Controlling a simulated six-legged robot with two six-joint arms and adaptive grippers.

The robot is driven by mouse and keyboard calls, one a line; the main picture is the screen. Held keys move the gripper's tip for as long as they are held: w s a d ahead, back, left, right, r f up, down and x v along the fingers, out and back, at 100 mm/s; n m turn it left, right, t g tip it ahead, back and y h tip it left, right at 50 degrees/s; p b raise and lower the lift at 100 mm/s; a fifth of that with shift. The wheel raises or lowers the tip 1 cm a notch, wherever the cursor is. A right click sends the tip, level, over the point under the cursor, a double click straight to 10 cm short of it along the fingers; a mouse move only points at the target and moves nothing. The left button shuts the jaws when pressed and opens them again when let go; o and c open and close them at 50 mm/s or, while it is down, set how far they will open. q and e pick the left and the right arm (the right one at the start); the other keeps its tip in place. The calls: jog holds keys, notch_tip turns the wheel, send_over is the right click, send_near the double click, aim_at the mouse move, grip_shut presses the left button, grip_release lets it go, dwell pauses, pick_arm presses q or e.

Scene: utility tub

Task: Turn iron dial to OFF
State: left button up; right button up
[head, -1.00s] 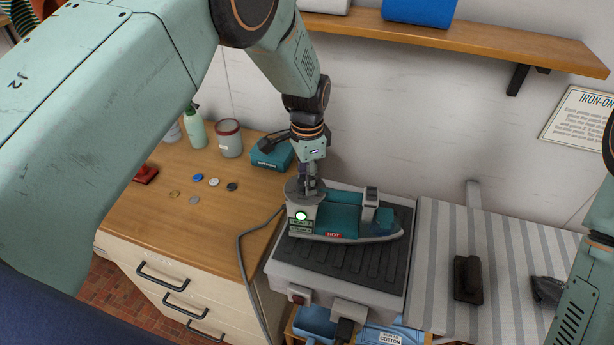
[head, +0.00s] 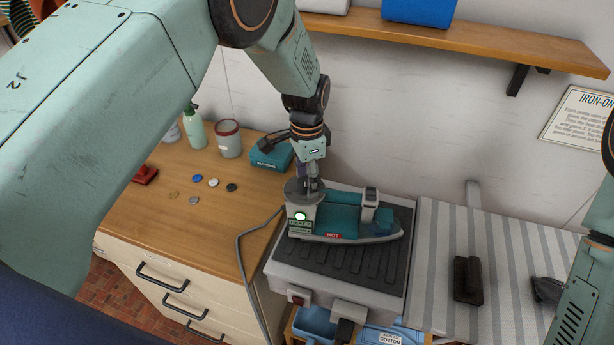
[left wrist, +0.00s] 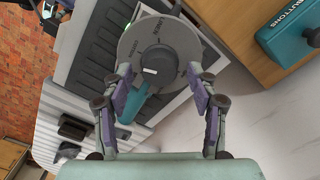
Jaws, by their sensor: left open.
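The teal iron (head: 345,216) rests on a dark ribbed pad, with a red HOT label and a lit green-white light on its end. Its dial is a grey disc (left wrist: 140,30) with a dark round knob (left wrist: 158,60) bearing a white mark; the lettering around the disc is too small to read surely. My left gripper (head: 309,186) points down over the dial. In the left wrist view, its open fingers (left wrist: 159,75) stand either side of the knob, with gaps visible; I cannot tell if they touch the disc. My right gripper is out of view.
A teal buttons box (head: 271,154), a jar (head: 229,138) and several loose buttons lie on the wooden counter (head: 225,225). A grey cord runs down by the iron's stand. A striped board (head: 510,260) with a dark block (head: 467,279) is at right. A shelf (head: 460,38) hangs above.

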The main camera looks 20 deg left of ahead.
pick_arm(q)
notch_tip(320, 180, up, 12)
dwell(0.6)
